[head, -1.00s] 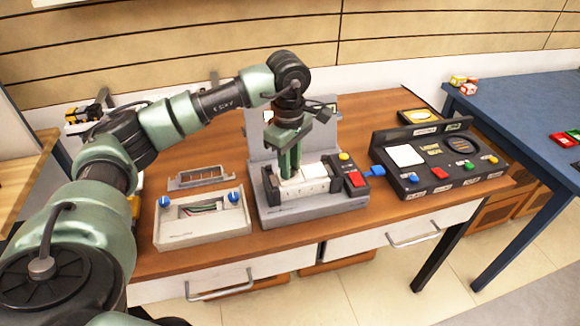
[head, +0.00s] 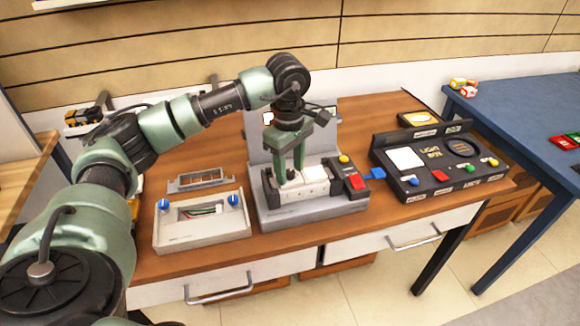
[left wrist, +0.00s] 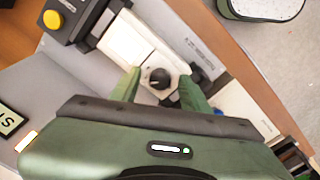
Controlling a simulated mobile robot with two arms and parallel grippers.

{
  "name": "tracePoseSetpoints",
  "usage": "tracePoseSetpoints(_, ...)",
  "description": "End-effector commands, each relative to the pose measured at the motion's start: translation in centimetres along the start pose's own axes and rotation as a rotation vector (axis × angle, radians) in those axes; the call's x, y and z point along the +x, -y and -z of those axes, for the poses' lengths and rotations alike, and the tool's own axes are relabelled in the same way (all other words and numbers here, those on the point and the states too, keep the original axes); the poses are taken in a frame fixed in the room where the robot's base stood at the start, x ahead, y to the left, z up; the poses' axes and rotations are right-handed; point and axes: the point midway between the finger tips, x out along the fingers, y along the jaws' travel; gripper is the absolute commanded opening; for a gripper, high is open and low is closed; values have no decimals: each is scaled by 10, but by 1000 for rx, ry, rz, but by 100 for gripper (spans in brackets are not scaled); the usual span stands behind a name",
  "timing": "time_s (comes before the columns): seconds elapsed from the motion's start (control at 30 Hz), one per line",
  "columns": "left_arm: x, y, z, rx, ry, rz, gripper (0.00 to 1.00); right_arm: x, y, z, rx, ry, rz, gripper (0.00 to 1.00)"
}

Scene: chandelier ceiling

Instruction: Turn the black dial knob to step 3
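The black dial knob (left wrist: 159,78) is small and round with a light mark, on a white plate of the grey device (head: 312,212) on the wooden table. My left gripper (left wrist: 158,84) is open, with one green finger on each side of the knob and gaps visible between. In the head view the left gripper (head: 289,176) points down over the left part of the white plates (head: 312,173). Step markings around the knob are too small to read. My right gripper is not in view.
A red button (head: 357,182) and a yellow button (head: 344,158) are on the device's right end. A grey box with blue knobs (head: 200,232) stands left, and a black light box panel (head: 440,188) stands right.

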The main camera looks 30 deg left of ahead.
Motion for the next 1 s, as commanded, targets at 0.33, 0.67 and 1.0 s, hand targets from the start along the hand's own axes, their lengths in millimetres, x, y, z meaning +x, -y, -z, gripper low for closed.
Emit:
tracePoseSetpoints(0.33,-33,-1,0,1,0,-5,46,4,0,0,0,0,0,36)
tracePoseSetpoints(0.67,-75,-1,0,0,0,-1,46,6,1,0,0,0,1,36)
tracePoseSetpoints(1.0,-78,0,0,0,1,0,46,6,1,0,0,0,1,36)
